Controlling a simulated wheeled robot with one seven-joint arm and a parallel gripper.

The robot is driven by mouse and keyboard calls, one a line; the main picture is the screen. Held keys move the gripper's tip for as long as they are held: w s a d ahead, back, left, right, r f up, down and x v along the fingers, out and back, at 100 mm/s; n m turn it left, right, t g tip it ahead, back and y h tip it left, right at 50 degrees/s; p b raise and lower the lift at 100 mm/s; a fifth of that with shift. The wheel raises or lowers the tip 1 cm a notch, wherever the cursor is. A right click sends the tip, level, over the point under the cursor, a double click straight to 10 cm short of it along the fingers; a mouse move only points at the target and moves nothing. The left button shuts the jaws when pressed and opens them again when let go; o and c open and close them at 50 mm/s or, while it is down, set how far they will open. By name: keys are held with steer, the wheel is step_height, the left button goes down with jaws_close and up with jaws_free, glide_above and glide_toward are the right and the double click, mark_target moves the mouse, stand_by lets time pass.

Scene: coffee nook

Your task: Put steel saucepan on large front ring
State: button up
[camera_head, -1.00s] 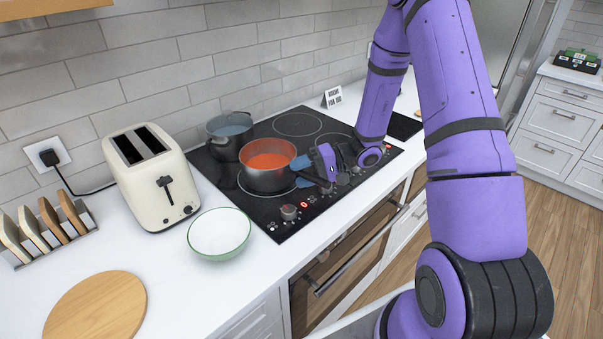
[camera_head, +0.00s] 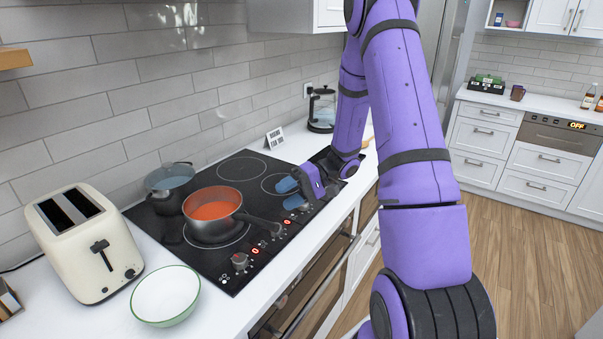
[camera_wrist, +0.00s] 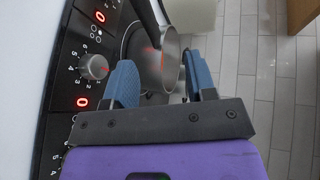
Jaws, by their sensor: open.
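The steel saucepan (camera_head: 206,229) holds orange-red contents and sits upright on the front-left ring (camera_head: 243,236) of the black hob. Part of that ring's outline shows around its base. My gripper (camera_head: 291,194) is open, with blue fingers, over the right part of the hob, apart from the handle.
The back-right ring (camera_head: 242,168) is bare. A small sign (camera_head: 274,139) and a glass kettle (camera_head: 322,108) stand beyond the hob. A toaster (camera_head: 85,245) and a green-rimmed bowl (camera_head: 166,294) stand to the left.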

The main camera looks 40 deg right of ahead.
steer(key=s+a+r+n+t+h, duration=0.1)
steer(key=s+a+r+h, duration=0.2)
steer(key=s+r, duration=0.4)
steer(key=s+a+r+t+h, duration=0.1)
steer(key=s+a+r+h, duration=0.1)
steer(key=s+r+h, duration=0.4)
steer(key=s+a+r+n+h, duration=0.1)
steer(key=s+a+r+h, duration=0.2)
steer(key=s+r, duration=0.7)
step_height(320, 180, up, 2)
steer(key=shift+a+r+n+t+h, duration=0.1)
steer(key=shift+a+n+t+h, duration=0.25)
steer(key=shift+h, duration=0.85)
